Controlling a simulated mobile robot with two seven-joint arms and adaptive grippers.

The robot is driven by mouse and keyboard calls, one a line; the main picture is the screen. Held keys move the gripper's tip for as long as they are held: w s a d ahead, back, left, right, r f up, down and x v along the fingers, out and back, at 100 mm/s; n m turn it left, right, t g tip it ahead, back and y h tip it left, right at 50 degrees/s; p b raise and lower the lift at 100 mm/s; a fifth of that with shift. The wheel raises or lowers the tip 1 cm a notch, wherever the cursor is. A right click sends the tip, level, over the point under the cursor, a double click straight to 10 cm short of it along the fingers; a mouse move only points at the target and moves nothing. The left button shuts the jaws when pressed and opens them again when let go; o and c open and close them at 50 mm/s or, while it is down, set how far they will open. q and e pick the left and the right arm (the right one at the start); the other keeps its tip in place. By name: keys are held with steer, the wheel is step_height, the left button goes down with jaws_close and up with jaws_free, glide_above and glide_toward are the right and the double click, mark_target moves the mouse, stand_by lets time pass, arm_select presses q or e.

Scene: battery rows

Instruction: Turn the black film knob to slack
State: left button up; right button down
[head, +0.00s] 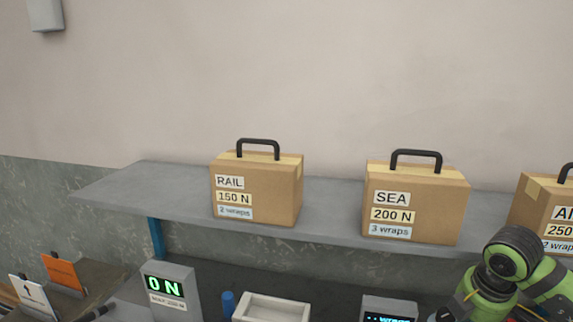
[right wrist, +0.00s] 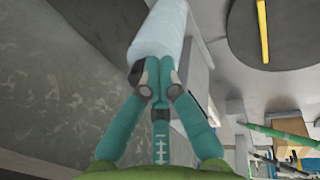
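The black film knob cannot be made out for certain in either view. A grey box with a green "0 N" display (head: 168,290) stands at the lower left of the head view. My right gripper (right wrist: 159,68) shows in the right wrist view with its teal fingertips together and nothing visible between them. A pale, whitish-blue cylinder (right wrist: 158,28) lies just beyond the fingertips; I cannot tell whether they touch. My right arm (head: 510,265) shows at the lower right of the head view, its gripper out of frame. My left gripper is in neither view.
A grey shelf (head: 335,222) carries handled cartons marked RAIL (head: 255,190) and SEA (head: 415,203), and one cut off at right (head: 541,212). Below are a white tray (head: 272,307), a small display (head: 388,309) and an orange card (head: 62,271).

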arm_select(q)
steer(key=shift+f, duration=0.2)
arm_select(e)
steer(key=shift+s, duration=0.2)
arm_select(q)
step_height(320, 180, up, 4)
steer(key=p, duration=0.4)
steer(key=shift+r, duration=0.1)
arm_select(e)
step_height(320, 180, up, 6)
